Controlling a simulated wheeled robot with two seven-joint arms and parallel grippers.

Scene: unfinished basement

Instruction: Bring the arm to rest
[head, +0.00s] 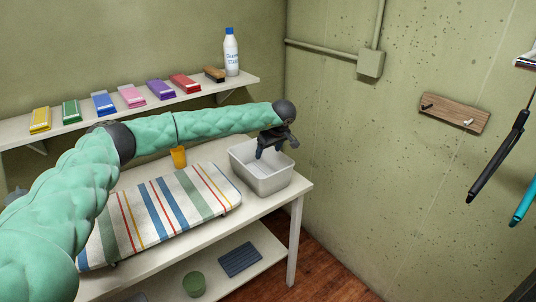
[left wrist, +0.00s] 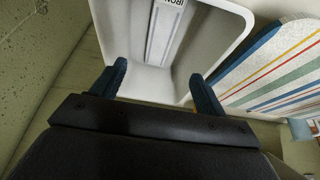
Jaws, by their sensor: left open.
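My left arm, in a padded green sleeve, reaches across the head view from the left. Its left gripper (head: 275,147) is over the pale grey bin (head: 265,184) at the right end of the table. The jaws are open and nothing shows between them. In the left wrist view, the two dark blue fingers of the left gripper (left wrist: 158,72) stand apart in front of the bin (left wrist: 226,50). A pale strip with dark lettering (left wrist: 165,30) shows in the bin. My right gripper is not in view.
A striped padded mat (head: 150,215) and an orange cup (head: 179,157) are on the table (head: 256,207). A wall shelf (head: 200,95) holds several coloured blocks and a white bottle (head: 231,52). A wooden peg board (head: 453,112) is on the right wall. Floor right of the table is clear.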

